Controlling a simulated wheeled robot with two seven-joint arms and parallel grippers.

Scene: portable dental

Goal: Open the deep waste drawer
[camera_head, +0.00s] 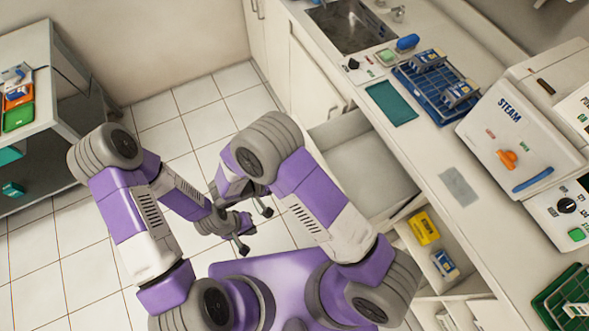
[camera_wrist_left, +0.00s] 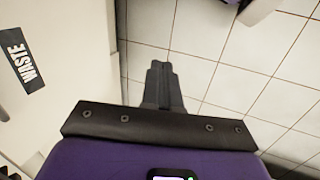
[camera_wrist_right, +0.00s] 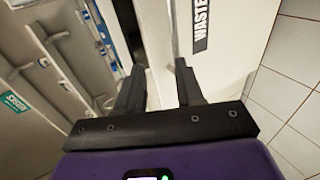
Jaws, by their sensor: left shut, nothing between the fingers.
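The waste drawer's white front (camera_wrist_right: 222,50) carries a black WASTE label (camera_wrist_right: 200,28) in the right wrist view. The label also shows at the left edge of the left wrist view (camera_wrist_left: 22,60). In the head view an open, empty pale drawer (camera_head: 372,165) juts out from the counter, its front hidden behind my right arm. My left gripper (camera_head: 242,246) is shut and empty over the floor, beside the drawer front; its fingers are together in the left wrist view (camera_wrist_left: 162,82). My right gripper (camera_wrist_right: 158,80) is open beside the labelled front; I cannot tell whether it touches.
The counter has a sink (camera_head: 350,25), a blue rack (camera_head: 435,88) and a steam unit (camera_head: 520,135). A compartment nearer me holds a yellow box (camera_head: 424,227) and a blue box (camera_head: 445,263). A side table (camera_head: 35,60) stands left. Tiled floor (camera_head: 165,110) between is clear.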

